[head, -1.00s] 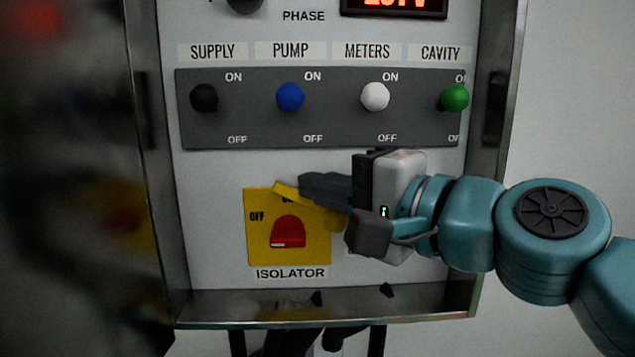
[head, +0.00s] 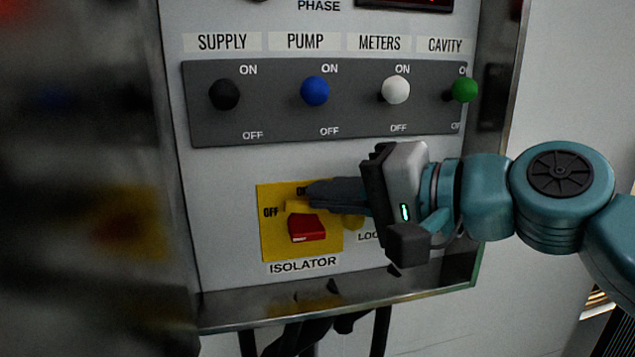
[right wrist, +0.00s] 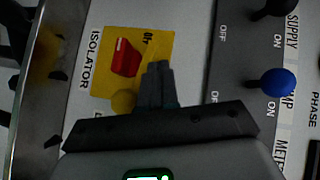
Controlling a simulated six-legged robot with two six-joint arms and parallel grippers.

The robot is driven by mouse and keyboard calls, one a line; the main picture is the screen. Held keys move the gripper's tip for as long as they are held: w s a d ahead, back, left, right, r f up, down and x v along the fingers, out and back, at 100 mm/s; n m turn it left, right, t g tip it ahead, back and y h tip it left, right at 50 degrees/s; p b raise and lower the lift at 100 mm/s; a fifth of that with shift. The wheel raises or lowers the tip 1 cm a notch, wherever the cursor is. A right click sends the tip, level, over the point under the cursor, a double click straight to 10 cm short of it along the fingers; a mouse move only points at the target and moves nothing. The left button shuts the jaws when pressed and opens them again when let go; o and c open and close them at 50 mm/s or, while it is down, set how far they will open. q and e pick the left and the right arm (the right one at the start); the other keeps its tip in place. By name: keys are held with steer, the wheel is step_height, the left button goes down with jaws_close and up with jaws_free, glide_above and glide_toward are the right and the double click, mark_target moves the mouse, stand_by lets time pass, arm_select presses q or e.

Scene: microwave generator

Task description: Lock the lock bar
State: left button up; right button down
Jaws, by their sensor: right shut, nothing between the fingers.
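The yellow isolator plate (head: 271,247) carries a red switch knob (head: 307,231); both also show in the right wrist view, the plate (right wrist: 108,88) and the knob (right wrist: 125,58). The yellow lock bar (head: 297,207) shows just above the knob and seems to meet its top edge. Its round yellow end (head: 354,221) is at the plate's right, partly hidden by my fingers; it also shows in the right wrist view (right wrist: 123,101). My right gripper (head: 312,192) is shut and empty, its fingertips at the bar's upper side. Contact is hard to tell. My left gripper is out of view.
Above is a grey switch strip (head: 275,128) with black, blue (head: 315,91), white (head: 396,89) and green (head: 464,89) knobs. A metal ledge (head: 235,314) runs along the panel's bottom. A blurred dark surface with coloured spots fills the left side.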

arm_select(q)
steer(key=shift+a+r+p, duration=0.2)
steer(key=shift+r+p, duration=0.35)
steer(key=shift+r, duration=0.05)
arm_select(e)
steer(key=shift+a+f+n+h, duration=0.25)
steer(key=shift+f+n+h, duration=0.05)
steer(key=shift+n+h, duration=0.1)
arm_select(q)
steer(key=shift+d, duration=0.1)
arm_select(e)
steer(key=shift+d, duration=0.1)
steer(key=shift+a, duration=0.2)
steer(key=shift+d+r, duration=0.1)
steer(key=shift+d, duration=0.15)
